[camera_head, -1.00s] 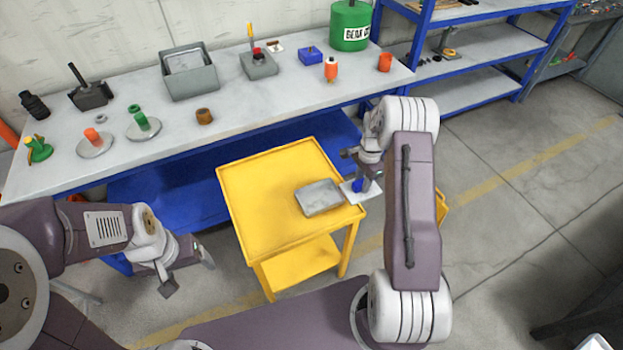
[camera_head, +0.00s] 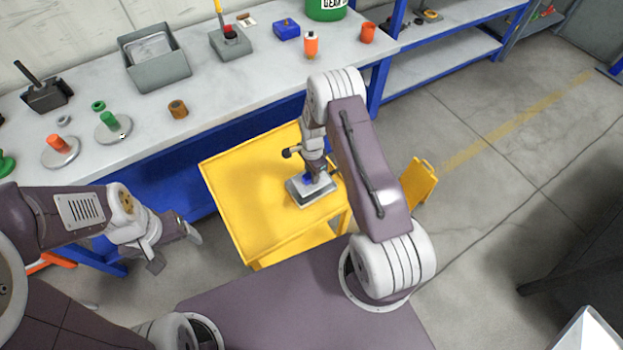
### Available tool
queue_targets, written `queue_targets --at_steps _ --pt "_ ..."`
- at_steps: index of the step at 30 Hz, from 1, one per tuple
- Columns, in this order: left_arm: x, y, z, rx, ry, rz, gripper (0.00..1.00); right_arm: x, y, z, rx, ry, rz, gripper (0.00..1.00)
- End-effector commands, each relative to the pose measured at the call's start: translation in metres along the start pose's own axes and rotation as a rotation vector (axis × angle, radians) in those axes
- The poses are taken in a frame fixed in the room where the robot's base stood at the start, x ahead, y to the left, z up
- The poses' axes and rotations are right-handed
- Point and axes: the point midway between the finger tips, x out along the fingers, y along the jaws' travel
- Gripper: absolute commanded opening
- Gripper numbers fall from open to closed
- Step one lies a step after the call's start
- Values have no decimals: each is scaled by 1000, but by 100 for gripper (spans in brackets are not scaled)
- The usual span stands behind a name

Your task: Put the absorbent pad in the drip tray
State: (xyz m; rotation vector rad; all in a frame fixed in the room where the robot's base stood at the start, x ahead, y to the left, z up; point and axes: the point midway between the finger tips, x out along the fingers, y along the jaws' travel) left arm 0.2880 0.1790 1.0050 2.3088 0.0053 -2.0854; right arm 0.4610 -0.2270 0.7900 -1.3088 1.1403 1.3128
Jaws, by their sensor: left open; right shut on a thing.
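The grey drip tray (camera_head: 296,200) lies on the yellow cart (camera_head: 238,205), near its right side. My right gripper (camera_head: 314,176) is directly over the tray, shut on the absorbent pad (camera_head: 320,187), a thin white sheet with a blue grip part. The pad appears over or within the tray's outline. I cannot tell whether it touches the tray floor, and my gripper hides part of both. My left gripper (camera_head: 176,249) is open and empty, left of the cart and away from the tray.
The grey workbench (camera_head: 215,95) behind holds a grey bin (camera_head: 155,65), green and orange parts on discs, a brown ring (camera_head: 178,109) and an orange bottle (camera_head: 311,45). The cart top's left and front parts are clear. Blue shelving (camera_head: 440,45) stands at the right.

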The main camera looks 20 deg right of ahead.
Motion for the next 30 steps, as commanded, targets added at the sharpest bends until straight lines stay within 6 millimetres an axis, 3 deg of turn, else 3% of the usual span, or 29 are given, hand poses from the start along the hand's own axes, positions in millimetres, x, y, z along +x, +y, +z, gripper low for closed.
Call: queue_targets --at_steps 4,11,22,23,25,30 --pt "-1 0 0 0 0 0 76 5 0 2 1 0 1 0" --pt "-5 0 0 0 0 0 76 40 1 2 1 -1 2 0" --pt "0 0 0 0 0 0 76 46 0 1 0 0 0 0" --pt "0 0 0 0 0 0 76 46 0 1 0 0 0 29" --pt "-2 0 0 0 0 0 76 45 0 1 0 0 1 48" --pt "-2 0 0 0 0 0 76 45 1 1 0 0 1 48"
